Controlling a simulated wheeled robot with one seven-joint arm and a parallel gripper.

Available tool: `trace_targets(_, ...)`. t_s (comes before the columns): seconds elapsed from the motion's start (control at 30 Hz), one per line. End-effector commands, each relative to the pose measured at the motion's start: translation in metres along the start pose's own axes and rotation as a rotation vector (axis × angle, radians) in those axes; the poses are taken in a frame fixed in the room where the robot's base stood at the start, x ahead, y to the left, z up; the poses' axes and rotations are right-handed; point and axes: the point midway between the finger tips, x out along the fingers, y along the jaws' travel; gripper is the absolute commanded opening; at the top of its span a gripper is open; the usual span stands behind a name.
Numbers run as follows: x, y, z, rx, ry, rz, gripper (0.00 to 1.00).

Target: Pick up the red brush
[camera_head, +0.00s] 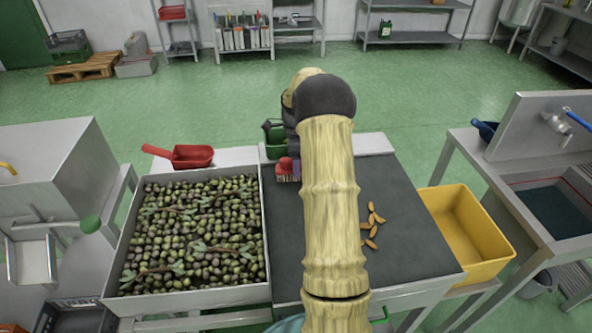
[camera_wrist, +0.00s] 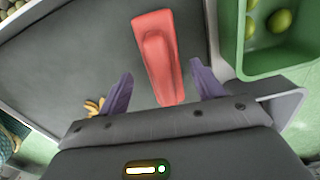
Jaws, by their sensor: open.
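The red brush (camera_head: 286,165) lies on the dark mat (camera_head: 400,235) of the middle table, near its back left edge, and my arm partly covers it in the head view. In the wrist view the brush (camera_wrist: 158,58) shows as a red block lying lengthwise between my two purple fingers. My gripper (camera_wrist: 161,70) is open, with one finger on each side of the brush and a visible gap on both sides. The gripper is mostly hidden behind my arm in the head view. I cannot tell its exact height above the mat.
A green bin (camera_wrist: 277,40) holding olives stands close to the right finger in the wrist view. A tray of olives (camera_head: 268,235) is at left, with a red scoop (camera_head: 190,155) behind it. Several yellow-brown pieces (camera_head: 372,219) lie on the mat. A yellow crate (camera_head: 468,230) is at right.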

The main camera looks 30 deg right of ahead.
Motion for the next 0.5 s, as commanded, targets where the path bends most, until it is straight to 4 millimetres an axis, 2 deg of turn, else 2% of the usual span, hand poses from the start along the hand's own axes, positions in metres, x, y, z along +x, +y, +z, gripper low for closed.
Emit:
trace_targets(0.2, 0.032, -0.003, -0.001, 0.001, -0.002, 0.002, 0.66)
trace_targets(0.5, 0.036, -0.004, -0.001, 0.001, -0.001, -0.001, 0.66)
